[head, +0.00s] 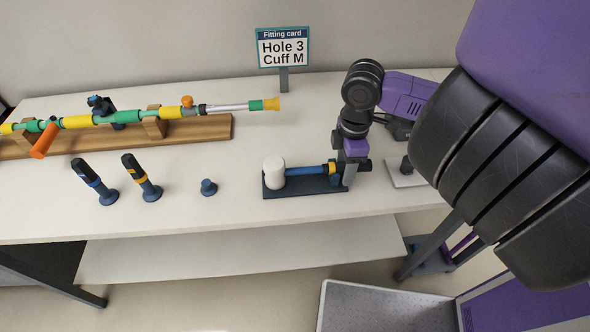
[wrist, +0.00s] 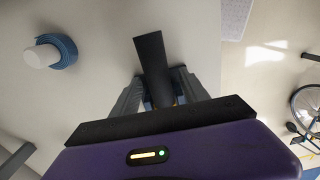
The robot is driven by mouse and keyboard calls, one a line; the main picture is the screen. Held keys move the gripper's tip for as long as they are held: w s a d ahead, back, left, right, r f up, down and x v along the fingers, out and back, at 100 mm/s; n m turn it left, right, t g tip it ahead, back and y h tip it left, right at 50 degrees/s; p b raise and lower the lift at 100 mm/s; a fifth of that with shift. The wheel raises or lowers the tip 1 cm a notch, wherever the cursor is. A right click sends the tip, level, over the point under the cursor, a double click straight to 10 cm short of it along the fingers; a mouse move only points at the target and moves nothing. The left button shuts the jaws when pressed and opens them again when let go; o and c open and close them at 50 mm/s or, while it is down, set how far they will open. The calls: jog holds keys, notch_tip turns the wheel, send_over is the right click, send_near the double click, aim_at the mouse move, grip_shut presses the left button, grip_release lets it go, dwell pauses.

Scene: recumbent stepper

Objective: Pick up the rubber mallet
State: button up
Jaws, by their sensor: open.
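The rubber mallet (head: 275,172) lies on a dark, low tray (head: 305,188) on the white bench in the head view. Its white head is at the left, and its blue handle with a yellow band runs right. My gripper (head: 346,178) points down at the handle's right end. In the wrist view, my gripper (wrist: 158,88) has its two grey fingers apart, with a dark bar (wrist: 150,58) running between and beyond them. Bits of blue and yellow show between the fingers, but contact with the handle cannot be told.
A small blue knob (head: 208,187) and two dark-handled tools (head: 144,180) stand left of the tray. A striped pole (head: 80,121) rests on a wooden rack behind. A fitting card (head: 283,48) stands at the back. A pale plate (head: 405,174) lies close right of my gripper.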

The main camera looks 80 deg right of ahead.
grip_shut()
dwell(1.3)
